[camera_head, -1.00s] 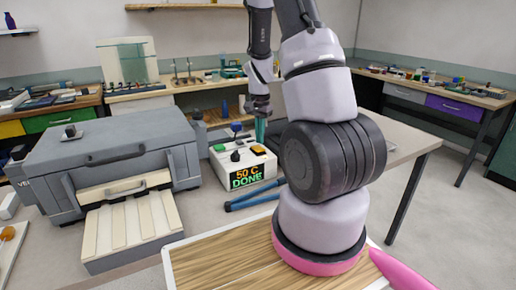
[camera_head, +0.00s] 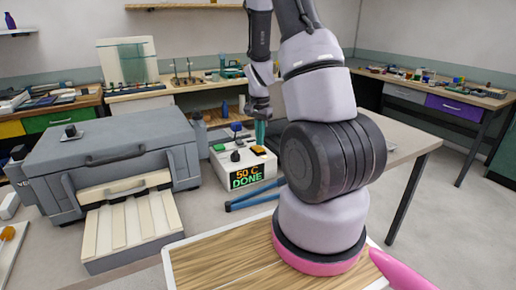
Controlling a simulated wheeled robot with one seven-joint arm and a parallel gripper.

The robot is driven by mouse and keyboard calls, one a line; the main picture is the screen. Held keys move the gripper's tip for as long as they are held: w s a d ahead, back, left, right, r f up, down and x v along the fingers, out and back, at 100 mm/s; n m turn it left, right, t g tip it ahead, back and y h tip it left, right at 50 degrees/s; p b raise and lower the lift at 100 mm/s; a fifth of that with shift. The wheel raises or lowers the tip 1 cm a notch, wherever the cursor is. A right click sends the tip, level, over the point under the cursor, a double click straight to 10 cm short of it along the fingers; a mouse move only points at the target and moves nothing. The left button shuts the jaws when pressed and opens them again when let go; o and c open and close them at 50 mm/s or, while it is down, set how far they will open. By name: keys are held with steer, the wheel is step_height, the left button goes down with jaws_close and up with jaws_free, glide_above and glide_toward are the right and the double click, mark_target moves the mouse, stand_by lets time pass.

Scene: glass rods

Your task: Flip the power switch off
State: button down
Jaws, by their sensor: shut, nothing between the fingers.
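A white control box (camera_head: 246,171) stands on the table and its display reads "50 C DONE". On its top are a green button (camera_head: 219,148), an orange button (camera_head: 258,150), a black knob or lever (camera_head: 235,156) and a blue-topped piece (camera_head: 236,127). I cannot tell which of these is the power switch or how it is set. My gripper (camera_head: 261,133) points down with its teal fingers shut and empty, over the back right of the box near the orange button. I cannot tell whether the fingertips touch anything.
A grey oven-like machine (camera_head: 110,150) with a slatted tray (camera_head: 130,225) stands left of the box. A blue tool (camera_head: 255,196) lies in front of the box. A wooden board (camera_head: 220,262) is in the foreground. Open table (camera_head: 400,140) lies to the right.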

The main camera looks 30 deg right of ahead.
steer(key=shift+f, duration=0.9)
stand_by(0.3)
steer(key=shift+r, duration=3.5)
step_height(320, 180, up, 18)
steer(key=n+t+y, duration=0.1)
steer(key=n+t, duration=0.2)
steer(key=t, duration=0.1)
glide_above(259, 149)
steer(key=s+a, duration=0.6)
steer(key=a, duration=0.1)
steer(key=s+a+r+n+t, duration=0.1)
steer(key=s+a+r+n, duration=0.1)
steer(key=s, duration=0.5)
steer(key=s+a+r+n+t+y, duration=0.1)
steer(key=s+a+r+n+t, duration=0.1)
steer(key=s+a+r, duration=0.2)
steer(key=v, duration=0.4)
steer(key=shift+s+a, duration=0.2)
steer(key=shift+a, duration=0.25)
